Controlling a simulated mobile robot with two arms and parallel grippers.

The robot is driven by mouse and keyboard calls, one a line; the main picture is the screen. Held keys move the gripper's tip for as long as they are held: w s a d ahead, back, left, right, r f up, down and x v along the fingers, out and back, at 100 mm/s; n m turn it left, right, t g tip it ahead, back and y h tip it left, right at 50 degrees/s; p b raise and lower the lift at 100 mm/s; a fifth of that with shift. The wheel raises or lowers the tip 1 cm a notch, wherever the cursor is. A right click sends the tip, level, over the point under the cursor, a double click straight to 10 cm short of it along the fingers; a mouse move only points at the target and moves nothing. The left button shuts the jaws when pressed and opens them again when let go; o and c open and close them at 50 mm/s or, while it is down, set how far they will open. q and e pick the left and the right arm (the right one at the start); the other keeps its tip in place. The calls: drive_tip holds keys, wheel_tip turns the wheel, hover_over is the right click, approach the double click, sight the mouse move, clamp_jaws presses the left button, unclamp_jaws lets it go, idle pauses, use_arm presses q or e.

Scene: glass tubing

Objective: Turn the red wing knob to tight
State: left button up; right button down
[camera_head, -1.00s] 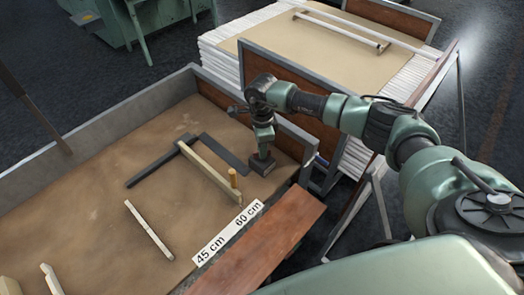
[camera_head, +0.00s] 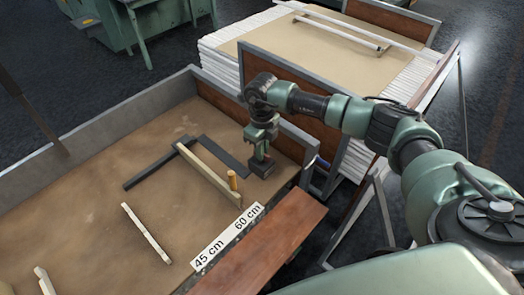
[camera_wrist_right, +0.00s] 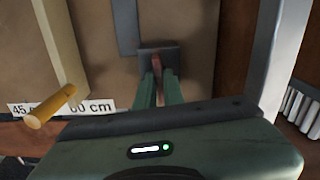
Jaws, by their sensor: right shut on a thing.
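The red wing knob (camera_wrist_right: 157,64) shows between the fingertips in the right wrist view. It sits on a dark block (camera_wrist_right: 172,45), which also shows in the head view (camera_head: 264,169) at the end of a dark flat bar (camera_head: 222,155). My right gripper (camera_wrist_right: 158,76) points down over the block and is shut on the knob. In the head view my right gripper (camera_head: 261,156) hides the knob. Any tight mark cannot be made out. My left gripper is not in view.
A pale wooden bar (camera_head: 208,174) with an orange peg (camera_head: 232,180) lies left of the block. A white label strip (camera_head: 227,236) reads 45 cm and 60 cm. The tray's raised grey-edged wall (camera_head: 300,140) stands close behind my right gripper. The brown tray floor (camera_head: 90,215) is mostly free.

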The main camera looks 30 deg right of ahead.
drive_tip(key=shift+w+r+m, duration=0.15)
drive_tip(key=shift+m, duration=0.35)
drive_tip(key=c, duration=1.5)
unclamp_jaws()
wheel_tip(320, 180, up, 8)
drive_tip(key=shift+f+b, duration=0.15)
drive_tip(key=shift+b, duration=0.55)
